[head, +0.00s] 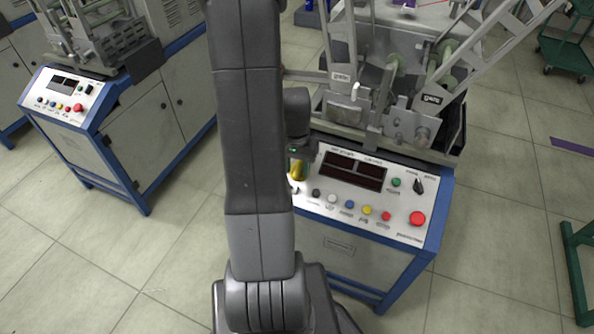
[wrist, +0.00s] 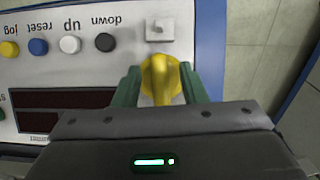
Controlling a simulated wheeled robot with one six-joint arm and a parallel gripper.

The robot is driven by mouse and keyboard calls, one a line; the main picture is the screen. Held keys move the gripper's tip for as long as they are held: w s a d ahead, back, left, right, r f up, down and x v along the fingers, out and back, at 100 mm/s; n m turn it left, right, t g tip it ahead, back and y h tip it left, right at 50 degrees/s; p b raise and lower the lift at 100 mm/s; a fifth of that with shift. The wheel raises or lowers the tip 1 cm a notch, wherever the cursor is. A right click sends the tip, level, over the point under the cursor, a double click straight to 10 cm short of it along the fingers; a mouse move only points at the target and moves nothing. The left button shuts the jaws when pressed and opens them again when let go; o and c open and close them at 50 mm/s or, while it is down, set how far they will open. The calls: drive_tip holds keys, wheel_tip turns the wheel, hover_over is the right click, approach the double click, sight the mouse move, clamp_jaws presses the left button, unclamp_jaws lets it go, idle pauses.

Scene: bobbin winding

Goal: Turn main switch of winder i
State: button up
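The winder (head: 375,90) at right has a white sloped control panel (head: 400,190). A yellow knob (head: 298,170), which appears to be its main switch, sits at the panel's left end, partly hidden by my arm. In the wrist view the yellow knob (wrist: 161,75) stands between the green fingers of my gripper (wrist: 161,84). The fingers lie along both sides of its wide part. Whether they press on it or leave a thin gap is not clear. My gripper is mostly hidden behind my arm in the head view.
Beside the knob are a small light square switch (wrist: 158,30) and a row of buttons, including black (wrist: 105,42) and white (wrist: 70,44). A red stop button (head: 417,218) is at the panel's right. Another winder (head: 110,110) stands left. Tiled floor (head: 500,270) is open at lower right.

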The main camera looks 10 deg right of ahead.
drive_tip(key=shift+f, duration=0.55)
clamp_jaws()
drive_tip(key=n+h+b, duration=0.1)
drive_tip(key=n, duration=0.2)
drive_tip(key=shift+f, duration=0.15)
drive_tip(key=shift+d+n+g+h+b, duration=0.1)
drive_tip(key=shift+n+g+h+b, duration=0.3)
drive_tip(key=shift+n, duration=0.6)
drive_tip(key=shift+r, duration=0.2)
unclamp_jaws()
drive_tip(key=shift+r, duration=0.1)
